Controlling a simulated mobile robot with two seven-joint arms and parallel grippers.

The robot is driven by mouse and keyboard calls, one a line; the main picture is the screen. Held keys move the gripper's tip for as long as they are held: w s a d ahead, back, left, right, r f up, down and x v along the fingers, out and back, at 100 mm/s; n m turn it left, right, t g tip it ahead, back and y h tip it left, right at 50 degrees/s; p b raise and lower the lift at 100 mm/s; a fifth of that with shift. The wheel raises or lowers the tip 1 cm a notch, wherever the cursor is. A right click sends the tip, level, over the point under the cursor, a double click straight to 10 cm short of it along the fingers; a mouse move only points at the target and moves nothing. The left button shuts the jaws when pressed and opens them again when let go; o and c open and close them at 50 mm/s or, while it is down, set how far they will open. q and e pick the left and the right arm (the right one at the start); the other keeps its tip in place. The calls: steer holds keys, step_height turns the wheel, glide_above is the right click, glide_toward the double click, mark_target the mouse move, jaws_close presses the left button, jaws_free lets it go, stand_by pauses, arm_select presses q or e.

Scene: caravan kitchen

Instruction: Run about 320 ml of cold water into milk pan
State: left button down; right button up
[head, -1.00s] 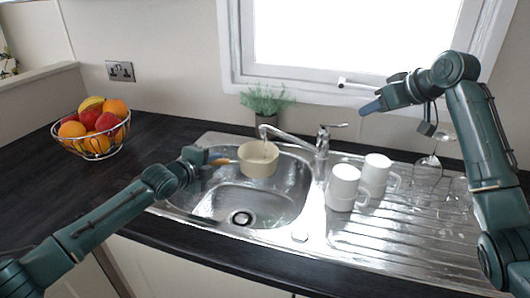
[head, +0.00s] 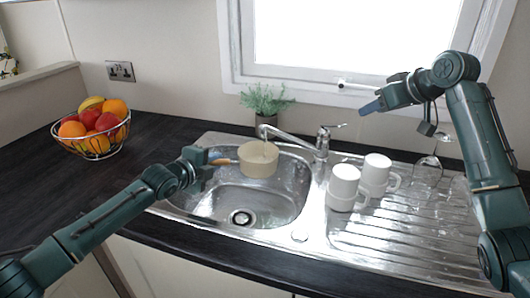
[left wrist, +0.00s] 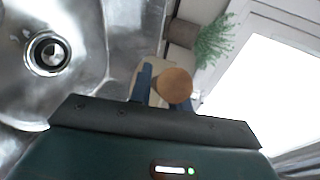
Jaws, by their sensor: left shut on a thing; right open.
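The cream milk pan (head: 258,160) is held level over the sink (head: 215,205), with its mouth below the tap's spout (head: 263,130). My left gripper (head: 213,161) is shut on the pan's wooden handle (head: 226,161). In the left wrist view the round handle end (left wrist: 174,86) sits between the blue fingers, and part of the pan (left wrist: 145,75) shows behind it. The tap lever (head: 338,125) points right. I cannot clearly make out a water stream or the level in the pan. My right gripper (head: 371,106) is open and empty in front of the window.
Two white mugs (head: 344,187) (head: 376,175) stand on the drainer (head: 400,235), with glasses (head: 428,170) at its right. A potted plant (head: 265,100) stands behind the tap. A wire fruit bowl (head: 93,130) is at the left. The sink drain (left wrist: 47,54) is clear.

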mark_target(333, 125)
arm_select(q)
steer(key=shift+r, duration=0.2)
stand_by(0.7)
arm_select(e)
steer(key=shift+t, duration=0.4)
steer(key=w+r, duration=0.1)
steer(key=w+a+r, duration=0.1)
steer(key=w+r, duration=0.1)
steer(key=shift+a, duration=0.35)
steer(key=c, duration=0.6)
steer(key=shift+w+a, duration=0.15)
steer(key=shift+w, duration=0.1)
steer(key=shift+c, duration=0.7)
steer(key=x, duration=0.9)
steer(key=shift+a+f, duration=0.1)
steer(key=shift+f, duration=0.05)
jaws_close()
arm_select(q)
steer(key=s+a, duration=0.6)
steer(key=a, duration=0.1)
steer(key=shift+s, duration=0.25)
arm_select(e)
steer(key=shift+s+d+f, duration=0.1)
steer(key=shift+s+f, duration=0.1)
steer(key=shift+f, duration=0.45)
steer(key=shift+s+d+f, duration=0.1)
steer(key=shift+s+f, duration=0.1)
steer(key=shift+f, duration=0.4)
steer(key=shift+s+d+f, duration=0.15)
steer(key=shift+f, duration=0.5)
